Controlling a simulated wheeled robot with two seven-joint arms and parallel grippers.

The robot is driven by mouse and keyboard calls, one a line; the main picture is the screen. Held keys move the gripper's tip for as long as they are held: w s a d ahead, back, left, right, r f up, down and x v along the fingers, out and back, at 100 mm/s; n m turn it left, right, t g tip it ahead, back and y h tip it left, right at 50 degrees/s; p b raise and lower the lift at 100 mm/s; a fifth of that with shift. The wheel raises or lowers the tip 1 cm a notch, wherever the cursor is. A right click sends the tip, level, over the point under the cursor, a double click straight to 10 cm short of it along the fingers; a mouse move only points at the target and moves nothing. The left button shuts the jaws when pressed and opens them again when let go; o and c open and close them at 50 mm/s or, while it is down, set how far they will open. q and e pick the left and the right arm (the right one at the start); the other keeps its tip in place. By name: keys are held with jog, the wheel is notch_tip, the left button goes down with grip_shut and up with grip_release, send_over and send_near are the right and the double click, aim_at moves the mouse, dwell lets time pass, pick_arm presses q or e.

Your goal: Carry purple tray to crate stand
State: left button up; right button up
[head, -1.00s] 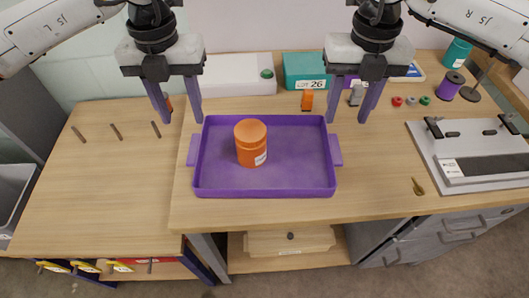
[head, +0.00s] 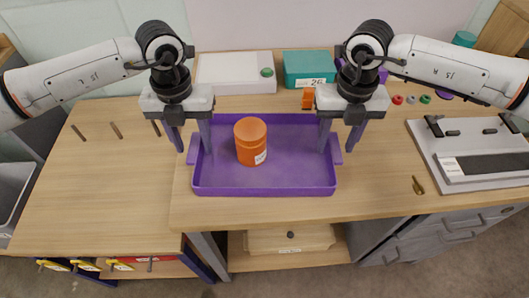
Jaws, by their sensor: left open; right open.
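The purple tray (head: 290,178) lies on the wooden table near its front edge. An orange jar (head: 250,142) with a white label stands upright in the tray, left of its middle. My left gripper (head: 193,158) is open, pointing down at the tray's left side, with its fingers on either side of the left handle area. My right gripper (head: 337,150) is open, pointing down at the tray's right side, with its fingers on either side of the right rim. I cannot tell whether the fingers touch the tray. No crate stand can be made out for certain.
A white box (head: 236,73) and a teal bin (head: 307,68) stand at the back. A small orange item (head: 308,98) sits behind the tray. A grey clamp board (head: 475,150) lies at right. The table left of the tray is mostly clear, with several dark slots.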

pick_arm(q)
grip_shut()
pick_arm(e)
grip_shut()
pick_arm(q)
jog(key=shift+r, duration=0.15)
pick_arm(e)
jog(key=shift+r, duration=0.2)
